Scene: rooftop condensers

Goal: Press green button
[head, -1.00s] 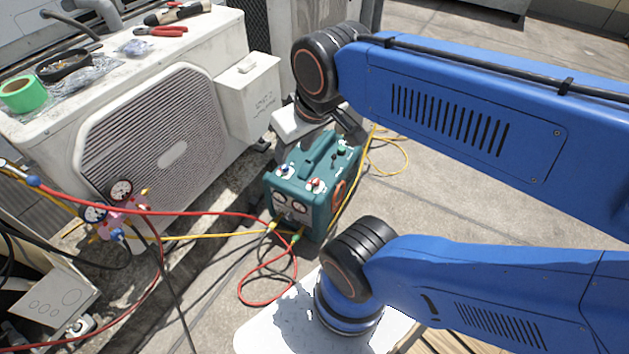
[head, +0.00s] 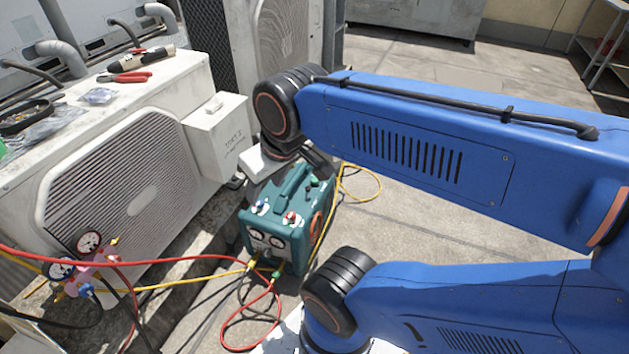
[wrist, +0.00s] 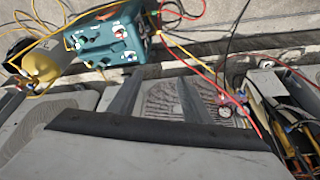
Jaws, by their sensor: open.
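A teal machine (head: 285,220) with a top handle, gauges and coloured knobs stands on the ground in the head view. A small green button-like knob (head: 315,182) sits on its top, near the far right corner. The machine also shows at the upper left of the wrist view (wrist: 105,40), where I cannot single out the green knob. My gripper (wrist: 160,85) is open and empty, its two grey fingers reaching up in the wrist view, with the machine beyond and left of them. In the head view my gripper is partly hidden behind my wrist, close above the machine's far side.
A white condenser (head: 120,190) with tools on top stands at left. Pink manifold gauges (head: 80,265) with red and yellow hoses are in front of it. A yellow cylinder (wrist: 42,65) shows in the wrist view.

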